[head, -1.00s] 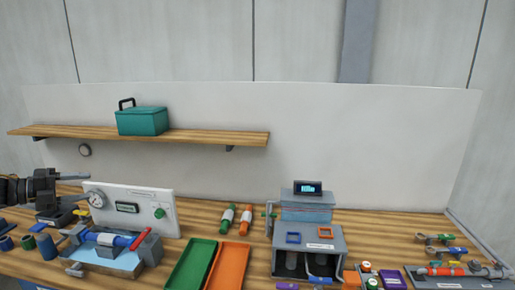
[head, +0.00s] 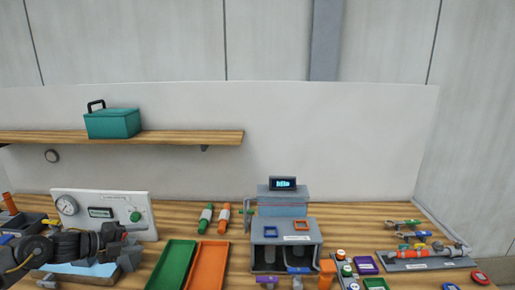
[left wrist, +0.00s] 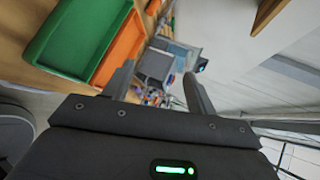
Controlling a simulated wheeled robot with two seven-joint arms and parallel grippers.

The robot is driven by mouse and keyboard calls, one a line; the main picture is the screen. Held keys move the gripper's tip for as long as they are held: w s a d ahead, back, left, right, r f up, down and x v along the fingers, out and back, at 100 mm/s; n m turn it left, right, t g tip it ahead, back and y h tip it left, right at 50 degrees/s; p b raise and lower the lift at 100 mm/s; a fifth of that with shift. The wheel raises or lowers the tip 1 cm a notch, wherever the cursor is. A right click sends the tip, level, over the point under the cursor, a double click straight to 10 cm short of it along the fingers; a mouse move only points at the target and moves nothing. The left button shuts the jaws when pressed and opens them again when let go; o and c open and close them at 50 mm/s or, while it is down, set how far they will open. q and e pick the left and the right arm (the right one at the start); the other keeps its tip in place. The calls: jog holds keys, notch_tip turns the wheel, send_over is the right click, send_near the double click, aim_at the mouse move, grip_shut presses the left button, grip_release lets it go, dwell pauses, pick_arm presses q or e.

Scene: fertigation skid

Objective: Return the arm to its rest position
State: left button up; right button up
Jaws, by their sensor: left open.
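My left arm comes in from the left in the head view, over the workbench's left end. Its gripper (head: 122,238) is in front of the white gauge panel (head: 146,200) and partly covers the blue-topped fixture (head: 85,270). In the left wrist view the two fingers of the left gripper (left wrist: 158,82) stand apart with nothing between them. The green tray (left wrist: 70,40) and orange tray (left wrist: 118,50) lie beyond it there. My right gripper is in neither view.
The green tray (head: 172,266) and orange tray (head: 208,266) lie mid-bench. A grey dosing unit (head: 286,255) with a display stands right of them. A pipe assembly (head: 425,256) lies at the right. A wooden shelf (head: 190,138) holds a teal box (head: 112,123).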

pick_arm(q)
jog(key=s+d+f+n+t+y, duration=0.1)
jog(key=s+d+f+n, duration=0.35)
jog(key=d+f, duration=0.35)
jog(key=s+d+f+n+y, duration=0.2)
jog(key=s+d+f+n, duration=0.3)
jog(key=d, duration=0.6)
jog(key=s+a+f+n+g+y, duration=0.3)
jog(key=s+n, duration=0.5)
jog(key=s, duration=0.8)
jog(key=s+f+n+g+y, duration=0.35)
jog(key=s+n, duration=0.35)
jog(key=s, duration=0.9)
notch_tip(320, 180, down, 35)
jog(key=s+g+b, duration=0.1)
jog(key=g+b, duration=0.1)
jog(key=b, duration=0.7)
jog(key=s+a+f+b, duration=0.2)
jog(key=s+f+b, duration=0.1)
jog(key=s+f, duration=0.5)
jog(key=s+a+f+g+b, duration=0.1)
jog(key=s+f+b, duration=0.3)
jog(key=s+f, duration=0.4)
notch_tip(320, 180, down, 6)
jog(key=shift+s+a+f, duration=0.25)
jog(key=shift+a, duration=0.6)
